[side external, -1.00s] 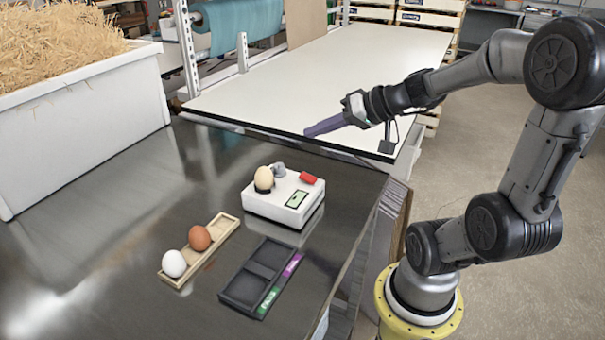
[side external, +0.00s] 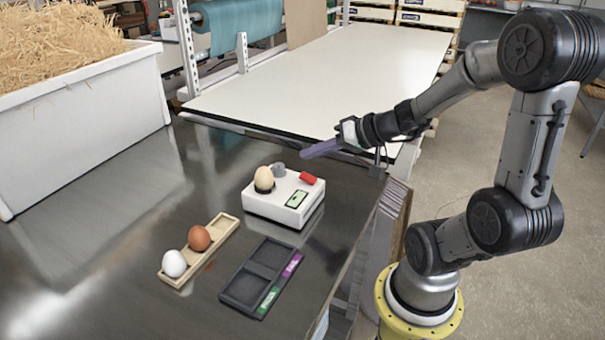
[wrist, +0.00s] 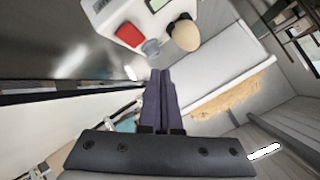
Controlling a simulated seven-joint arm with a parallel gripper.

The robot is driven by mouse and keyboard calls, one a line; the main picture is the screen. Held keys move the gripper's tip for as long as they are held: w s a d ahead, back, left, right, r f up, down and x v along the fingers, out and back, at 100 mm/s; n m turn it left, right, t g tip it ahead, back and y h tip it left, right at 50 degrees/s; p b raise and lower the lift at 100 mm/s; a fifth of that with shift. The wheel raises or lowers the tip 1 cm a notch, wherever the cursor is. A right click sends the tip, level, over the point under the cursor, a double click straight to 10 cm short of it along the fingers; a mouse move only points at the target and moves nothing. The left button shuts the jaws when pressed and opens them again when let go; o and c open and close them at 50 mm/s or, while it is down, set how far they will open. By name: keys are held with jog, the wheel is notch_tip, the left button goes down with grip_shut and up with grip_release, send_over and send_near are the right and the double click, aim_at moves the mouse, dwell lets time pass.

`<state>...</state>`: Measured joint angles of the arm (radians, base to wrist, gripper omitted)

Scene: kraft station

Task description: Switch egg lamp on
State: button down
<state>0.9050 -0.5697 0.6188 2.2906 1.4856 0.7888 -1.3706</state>
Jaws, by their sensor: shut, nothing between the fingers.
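The egg lamp is a white box (side external: 282,206) on the dark metal table. A cream egg (side external: 264,179) sits on its top left, beside a small grey knob (side external: 278,169). A red rocker switch (side external: 307,178) is at its back right, and a small green-framed panel (side external: 297,198) is in front. My gripper (side external: 305,154) is shut and empty, above and behind the box, apart from it. In the wrist view the shut purple fingers (wrist: 160,75) point towards the grey knob (wrist: 151,47), with the red switch (wrist: 129,35) to its left and the egg (wrist: 184,34) to its right.
A wooden tray (side external: 226,225) holds a brown egg (side external: 199,238) and a white egg (side external: 174,263). A dark two-part tray (side external: 235,293) with green and purple labels lies to its right. A straw-filled white bin (side external: 80,120) stands at left; a pale bench (side external: 330,75) is behind.

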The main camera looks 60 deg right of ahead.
aim_at(309, 178)
jog(key=shift+w+f, duration=0.15)
jog(key=shift+f, duration=0.6)
jog(key=shift+w+f, duration=0.15)
jog(key=shift+f, duration=0.55)
jog(key=shift+f, duration=0.15)
dwell(0.9)
jog(key=shift+w+f, duration=0.1)
jog(key=shift+f, duration=0.15)
jog(key=shift+w+f, duration=0.1)
jog(key=shift+f, duration=0.3)
dwell(0.6)
jog(key=shift+r, duration=0.15)
jog(key=shift+s+r, duration=0.2)
jog(key=shift+r, duration=0.5)
jog(key=shift+s+r, duration=0.25)
jog(key=shift+r, duration=1)
jog(key=shift+s+r, duration=0.25)
jog(key=shift+r, duration=0.95)
